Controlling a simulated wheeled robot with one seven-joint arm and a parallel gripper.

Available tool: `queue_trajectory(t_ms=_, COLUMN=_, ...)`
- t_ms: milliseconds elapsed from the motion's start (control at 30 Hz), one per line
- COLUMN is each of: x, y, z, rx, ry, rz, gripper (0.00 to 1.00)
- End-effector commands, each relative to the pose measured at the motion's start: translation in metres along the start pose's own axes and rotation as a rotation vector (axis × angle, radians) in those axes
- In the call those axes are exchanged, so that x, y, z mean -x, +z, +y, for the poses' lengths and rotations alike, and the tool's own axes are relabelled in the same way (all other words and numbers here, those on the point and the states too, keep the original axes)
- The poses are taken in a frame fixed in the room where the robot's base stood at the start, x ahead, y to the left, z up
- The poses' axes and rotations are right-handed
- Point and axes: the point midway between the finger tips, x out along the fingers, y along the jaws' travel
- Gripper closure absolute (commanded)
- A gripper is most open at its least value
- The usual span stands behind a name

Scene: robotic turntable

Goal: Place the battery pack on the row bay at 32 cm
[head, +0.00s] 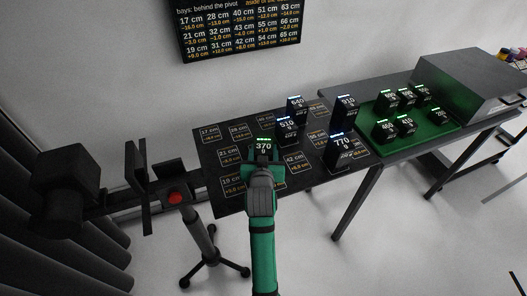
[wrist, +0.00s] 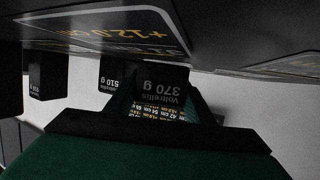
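The battery pack (head: 264,147) is a small black block marked 370 g with a green lit top. It stands upright at the second bay of the middle row on the dark bay board (head: 214,185). The pack hides that bay's label. I cannot tell whether its base touches the board. My gripper (head: 262,161) reaches it from the near side and appears shut on it. In the wrist view, the pack (wrist: 160,82) appears upside down between the green fingers, its base close to the board.
Other packs on the board include a 510 g pack (head: 287,129), a 640 g pack (head: 296,106) and a 770 g pack (head: 340,147). Several packs stand on the green tray (head: 438,134) at right. A wall sign (head: 240,32) lists bays. A red button (head: 175,198) is at left.

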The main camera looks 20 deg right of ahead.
Motion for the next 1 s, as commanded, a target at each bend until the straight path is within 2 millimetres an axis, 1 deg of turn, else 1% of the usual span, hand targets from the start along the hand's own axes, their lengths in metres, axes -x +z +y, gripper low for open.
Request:
queue_trajectory(t_ms=33, x=-0.004, y=0.020, z=0.002, rx=0.001, ry=0.004, rz=-0.037, gripper=0.42)
queue_trajectory(t_ms=67, x=-0.004, y=0.020, z=0.002, rx=0.001, ry=0.004, rz=-0.037, gripper=0.35)
queue_trajectory(t_ms=100, x=-0.004, y=0.020, z=0.002, rx=0.001, ry=0.004, rz=-0.038, gripper=0.33)
queue_trajectory(t_ms=367, x=-0.004, y=0.020, z=0.003, rx=0.001, ry=0.005, rz=-0.039, gripper=0.33)
queue_trajectory(t_ms=467, x=-0.003, y=0.016, z=0.003, rx=0.001, ry=0.006, rz=-0.038, gripper=0.33)
queue_trajectory(t_ms=567, x=0.002, y=0.007, z=0.003, rx=0.002, ry=0.006, rz=-0.038, gripper=0.33)
queue_trajectory(t_ms=600, x=0.009, y=0.009, z=0.003, rx=0.002, ry=0.005, rz=-0.039, gripper=0.33)
queue_trajectory(t_ms=667, x=0.020, y=0.007, z=0.002, rx=0.002, ry=0.004, rz=-0.035, gripper=0.33)
queue_trajectory(t_ms=900, x=0.072, y=0.002, z=0.001, rx=0.001, ry=0.002, rz=-0.028, gripper=0.33)
queue_trajectory(t_ms=1000, x=0.090, y=0.001, z=0.000, rx=0.001, ry=0.001, rz=-0.027, gripper=0.33)
